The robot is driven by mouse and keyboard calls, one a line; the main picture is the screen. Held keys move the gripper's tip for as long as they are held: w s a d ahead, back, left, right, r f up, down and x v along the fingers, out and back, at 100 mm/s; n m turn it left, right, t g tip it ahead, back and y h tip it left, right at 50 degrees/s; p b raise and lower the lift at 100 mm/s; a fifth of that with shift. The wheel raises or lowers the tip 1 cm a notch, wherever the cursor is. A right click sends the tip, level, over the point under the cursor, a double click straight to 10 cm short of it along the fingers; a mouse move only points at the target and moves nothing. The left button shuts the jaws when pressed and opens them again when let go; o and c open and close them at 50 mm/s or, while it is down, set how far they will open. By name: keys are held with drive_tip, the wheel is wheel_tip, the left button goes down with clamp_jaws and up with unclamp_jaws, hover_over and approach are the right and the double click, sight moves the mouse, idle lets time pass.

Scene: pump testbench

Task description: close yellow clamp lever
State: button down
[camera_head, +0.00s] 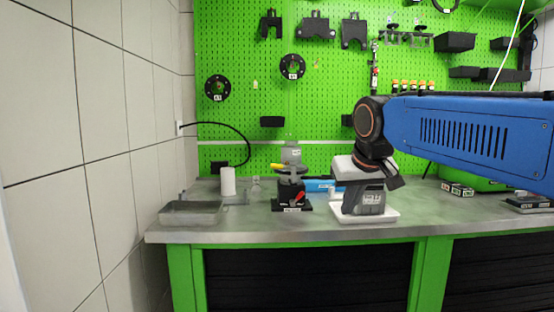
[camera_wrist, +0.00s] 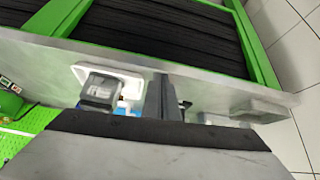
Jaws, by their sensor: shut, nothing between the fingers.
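The clamp fixture (camera_head: 291,190) stands on the bench on a black base, left of my arm in the head view. Its yellow clamp lever (camera_head: 282,166) points left and lies nearly level near the top. A red lever (camera_head: 299,196) shows lower on its front. My gripper (camera_wrist: 161,82) is shut and empty in the wrist view, its dark fingers over the bench. The fingers cover part of the scene there, and I cannot make out the yellow lever. In the head view the fingertips cannot be told apart from the dark parts below my wrist.
A grey labelled device (camera_head: 370,201) sits on a white tray (camera_head: 347,216) right of the fixture. A white cylinder (camera_head: 228,181) and a grey metal tray (camera_head: 190,213) stand to the left. A green pegboard (camera_head: 240,120) rises behind. The bench front before the fixture is clear.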

drive_tip(key=w+a+r+t, duration=0.1)
drive_tip(key=w+a+r, duration=0.6)
drive_tip(key=w, duration=0.3)
drive_tip(key=w+a+r+t, duration=0.1)
drive_tip(key=w+a+r, duration=0.7)
drive_tip(key=w, duration=0.3)
drive_tip(key=shift+w+a+r+y, duration=0.25)
drive_tip(key=shift+w+r+y, duration=0.05)
drive_tip(key=shift+r+y, duration=0.1)
drive_tip(key=shift+f, duration=0.1)
drive_tip(key=shift+w+a+f, duration=0.1)
drive_tip(key=shift+w+f, duration=0.4)
drive_tip(key=shift+f, duration=0.85)
drive_tip(key=shift+w+a+f, duration=0.1)
drive_tip(key=shift+w+f, duration=0.4)
drive_tip(key=shift+f, duration=0.85)
drive_tip(key=shift+w+f, duration=0.5)
drive_tip(key=shift+f, duration=0.85)
drive_tip(key=shift+s+n, duration=0.1)
drive_tip(key=shift+n, duration=0.3)
